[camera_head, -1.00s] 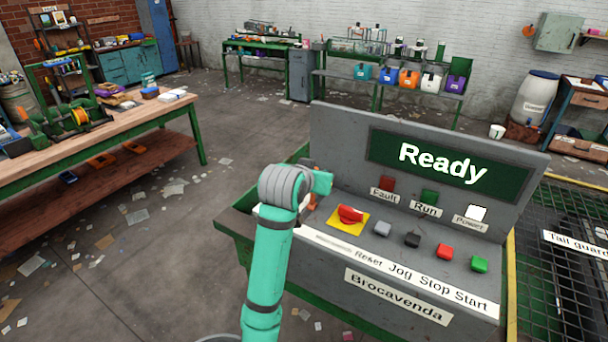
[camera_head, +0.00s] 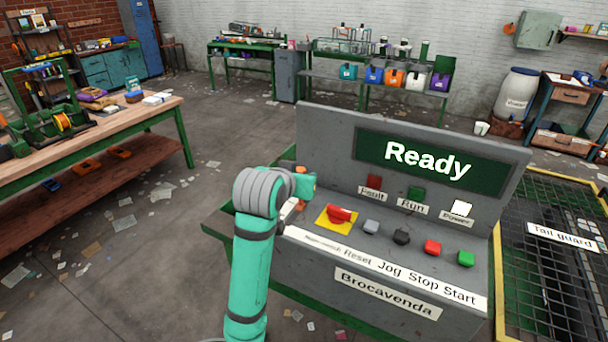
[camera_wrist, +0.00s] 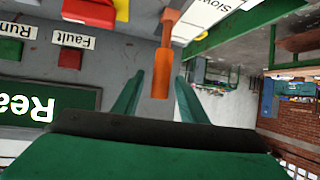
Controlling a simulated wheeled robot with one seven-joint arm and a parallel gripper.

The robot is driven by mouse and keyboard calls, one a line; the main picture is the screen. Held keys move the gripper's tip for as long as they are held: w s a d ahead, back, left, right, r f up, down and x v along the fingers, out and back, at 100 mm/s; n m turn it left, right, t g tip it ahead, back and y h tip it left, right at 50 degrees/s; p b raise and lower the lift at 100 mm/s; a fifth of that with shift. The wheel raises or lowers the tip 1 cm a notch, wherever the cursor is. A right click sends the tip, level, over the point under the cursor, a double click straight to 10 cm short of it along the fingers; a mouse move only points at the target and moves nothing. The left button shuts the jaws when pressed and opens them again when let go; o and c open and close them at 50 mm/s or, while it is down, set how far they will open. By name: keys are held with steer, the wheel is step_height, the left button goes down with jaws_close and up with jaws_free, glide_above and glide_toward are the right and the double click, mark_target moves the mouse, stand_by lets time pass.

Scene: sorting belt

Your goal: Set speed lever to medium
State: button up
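The speed lever shows in the wrist view as an orange handle (camera_wrist: 163,72) on a thin orange stem. A white label reading "Slow" (camera_wrist: 203,12) is beside the stem, upside down and cut by the frame edge. My gripper (camera_wrist: 160,80) is open, with its two green fingers on either side of the handle and gaps visible between. In the head view, my teal gripper (camera_head: 302,184) is at the left end of the grey console (camera_head: 320,135). My arm hides most of the lever there, with only bits of orange showing. The lever's exact setting cannot be told.
A red emergency knob on a yellow plate (camera_head: 337,217) sits just right of my gripper. Grey, black, red and green buttons follow along the console. Its screen (camera_head: 427,158) reads "Ready". A mesh tail guard (camera_head: 545,270) stands at right. A workbench (camera_head: 110,125) is at left.

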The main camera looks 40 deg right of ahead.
steer(key=v, duration=0.6)
steer(key=shift+a, duration=0.2)
steer(key=shift+s, duration=0.1)
